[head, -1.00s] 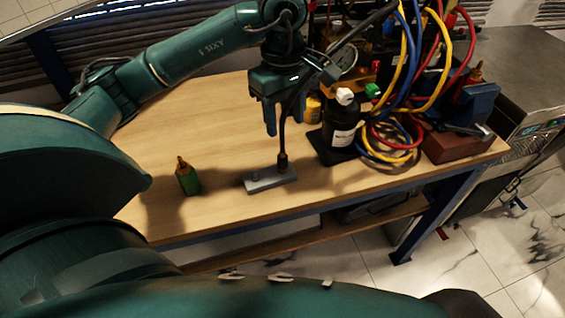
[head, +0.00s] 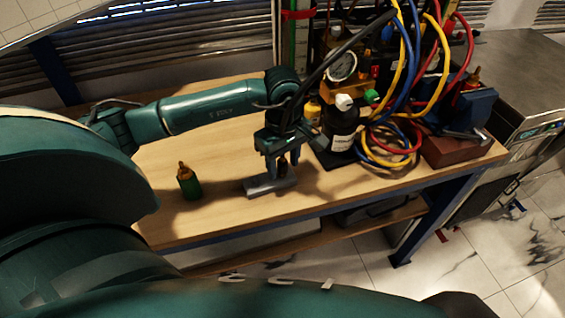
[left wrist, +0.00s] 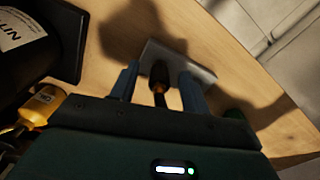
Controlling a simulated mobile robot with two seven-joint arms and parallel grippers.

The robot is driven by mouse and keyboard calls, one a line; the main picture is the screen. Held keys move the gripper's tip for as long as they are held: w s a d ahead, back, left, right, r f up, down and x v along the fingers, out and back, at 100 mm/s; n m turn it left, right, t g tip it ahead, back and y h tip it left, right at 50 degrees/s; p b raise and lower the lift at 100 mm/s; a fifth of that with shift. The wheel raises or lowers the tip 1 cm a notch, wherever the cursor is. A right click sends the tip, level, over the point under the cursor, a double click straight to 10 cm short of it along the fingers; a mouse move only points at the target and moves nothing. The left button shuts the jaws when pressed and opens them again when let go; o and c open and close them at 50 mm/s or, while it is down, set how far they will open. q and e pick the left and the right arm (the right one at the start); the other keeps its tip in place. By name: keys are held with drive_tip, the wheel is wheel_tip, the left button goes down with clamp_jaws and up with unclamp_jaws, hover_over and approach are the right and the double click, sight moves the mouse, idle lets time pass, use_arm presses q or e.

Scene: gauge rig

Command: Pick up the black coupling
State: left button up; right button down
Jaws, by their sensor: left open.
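The black coupling (head: 282,170) stands upright on a grey metal block (head: 262,186) near the front of the wooden bench. In the left wrist view the coupling (left wrist: 158,72) shows a dark end and a brass-coloured part, and it lies between my two fingers. The block (left wrist: 205,72) lies behind it in that view. My left gripper (head: 281,163) points down over the block with its jaws open, one finger on each side of the coupling. I cannot tell whether a finger touches it. My right gripper is out of view.
A green fitting with a brass top (head: 189,184) stands left of the block. A black bottle with a white cap (head: 341,128) stands close on the right. Coiled red, blue and yellow hoses (head: 392,150) lie beyond it. The bench's left part is mostly clear.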

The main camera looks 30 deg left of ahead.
use_arm(q)
drive_tip(key=shift+f, duration=0.1)
clamp_jaws()
idle(0.5)
